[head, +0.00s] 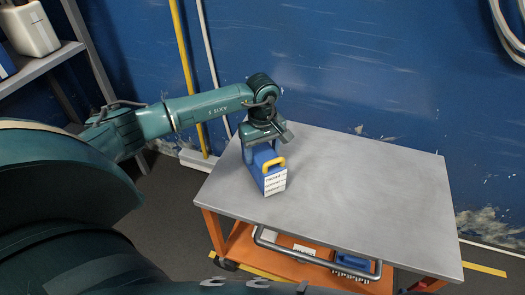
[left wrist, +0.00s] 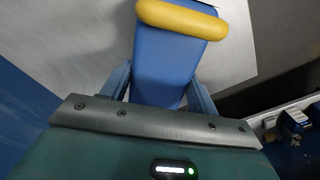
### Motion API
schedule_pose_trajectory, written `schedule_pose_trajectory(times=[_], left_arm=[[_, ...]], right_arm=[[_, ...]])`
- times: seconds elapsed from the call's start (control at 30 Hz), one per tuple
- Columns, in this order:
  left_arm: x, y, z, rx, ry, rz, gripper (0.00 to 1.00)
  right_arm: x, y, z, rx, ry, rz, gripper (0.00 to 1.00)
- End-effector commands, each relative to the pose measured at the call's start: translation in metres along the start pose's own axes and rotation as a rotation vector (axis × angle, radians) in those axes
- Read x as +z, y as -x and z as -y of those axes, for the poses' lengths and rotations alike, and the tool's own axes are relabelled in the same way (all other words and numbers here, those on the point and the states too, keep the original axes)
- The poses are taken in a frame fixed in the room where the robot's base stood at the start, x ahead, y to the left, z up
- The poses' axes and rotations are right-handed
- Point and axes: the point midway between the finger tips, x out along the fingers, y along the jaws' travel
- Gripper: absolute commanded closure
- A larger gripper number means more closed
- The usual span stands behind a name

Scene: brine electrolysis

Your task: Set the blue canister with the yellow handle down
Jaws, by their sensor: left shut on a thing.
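The blue canister (head: 263,164) with the yellow handle (head: 274,163) and a white label is at the left part of the grey cart top (head: 370,195). My left gripper (head: 262,148) is over it from above and shut on it. In the left wrist view the blue canister (left wrist: 165,65) is between the two fingers (left wrist: 163,88), with its yellow handle (left wrist: 182,18) at the top of the picture. The canister looks upright; whether its base touches the cart top I cannot tell. My right gripper is not in view.
The cart top is bare to the right of the canister. The cart's orange lower shelf (head: 290,272) holds a blue item (head: 352,264). A blue wall stands behind the cart. A shelf (head: 40,68) with a white container (head: 30,30) is at the upper left.

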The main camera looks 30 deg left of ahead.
Motion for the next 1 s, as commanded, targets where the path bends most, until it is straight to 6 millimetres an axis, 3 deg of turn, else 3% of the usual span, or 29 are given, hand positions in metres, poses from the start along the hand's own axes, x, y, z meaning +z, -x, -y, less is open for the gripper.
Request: schedule_pose_trajectory(times=[0.07,0.1,0.33,0.67,1.0], left_arm=[[0.000,-0.003,0.000,0.001,0.000,-0.001,0.82],[0.000,-0.002,0.000,0.000,0.000,0.000,0.37],[0.000,-0.002,0.000,0.000,0.000,0.000,0.19],[0.000,0.004,0.000,0.001,0.000,-0.001,0.19],[-0.001,0.071,-0.001,0.004,-0.001,-0.003,0.19]], right_arm=[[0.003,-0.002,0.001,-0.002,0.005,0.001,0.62],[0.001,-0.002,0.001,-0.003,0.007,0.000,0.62],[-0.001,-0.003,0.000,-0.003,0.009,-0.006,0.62],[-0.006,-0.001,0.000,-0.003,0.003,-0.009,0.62],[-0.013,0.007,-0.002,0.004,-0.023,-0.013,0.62]])
